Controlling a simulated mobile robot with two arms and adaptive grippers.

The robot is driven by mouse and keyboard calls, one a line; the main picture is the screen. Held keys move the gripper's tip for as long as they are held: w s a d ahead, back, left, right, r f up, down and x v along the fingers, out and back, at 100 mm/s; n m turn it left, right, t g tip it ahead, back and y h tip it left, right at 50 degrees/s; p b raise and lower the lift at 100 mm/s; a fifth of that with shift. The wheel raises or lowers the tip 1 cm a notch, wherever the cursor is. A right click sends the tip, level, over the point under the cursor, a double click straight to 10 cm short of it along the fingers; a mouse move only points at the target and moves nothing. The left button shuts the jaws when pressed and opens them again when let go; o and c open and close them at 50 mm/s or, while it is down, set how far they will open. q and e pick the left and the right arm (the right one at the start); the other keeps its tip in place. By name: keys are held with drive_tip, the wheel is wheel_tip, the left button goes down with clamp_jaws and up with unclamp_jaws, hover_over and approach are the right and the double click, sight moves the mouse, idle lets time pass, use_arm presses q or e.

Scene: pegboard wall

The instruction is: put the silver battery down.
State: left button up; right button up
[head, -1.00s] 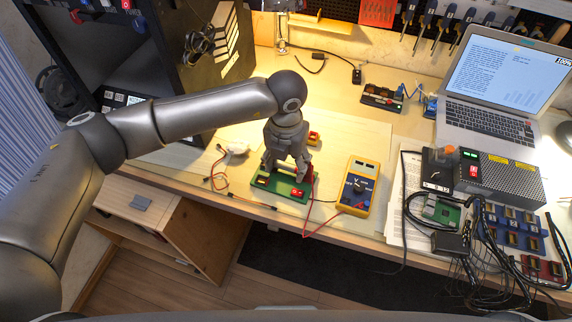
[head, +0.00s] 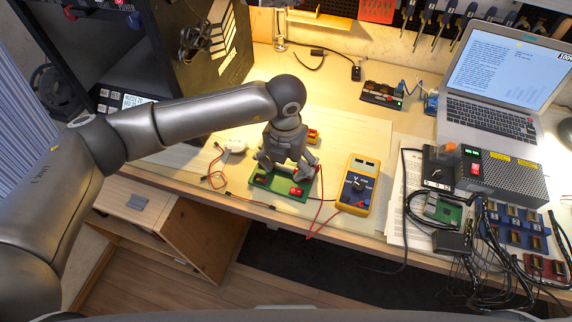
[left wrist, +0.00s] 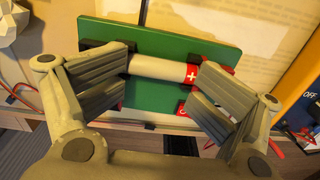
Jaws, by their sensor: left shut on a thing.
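The silver battery (left wrist: 155,67) shows in the left wrist view, with a red end marked with a plus. It lies lengthwise across the green board (left wrist: 185,45), between two dark end blocks. Whether it rests fully on the board I cannot tell. The green board also shows in the head view (head: 272,187), near the table's front edge. My left gripper (head: 287,167) points down over it, its fingers hiding most of the battery there. In the left wrist view the left gripper (left wrist: 165,72) has a finger near each end of the battery and is shut on it. My right gripper is not in view.
A yellow multimeter (head: 356,184) lies right of the board, with red leads beside it. A white object (head: 235,145) with thin wires lies to the left. A laptop (head: 495,85) and a grey power unit (head: 500,178) stand at the right.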

sight(285, 168)
use_arm(q)
drive_tip(key=shift+s+a+f, duration=0.1)
drive_tip(key=shift+a+f, duration=0.05)
drive_tip(key=shift+f, duration=0.05)
drive_tip(key=shift+r, duration=0.2)
wheel_tip(285, 168, up, 13)
idle(0.5)
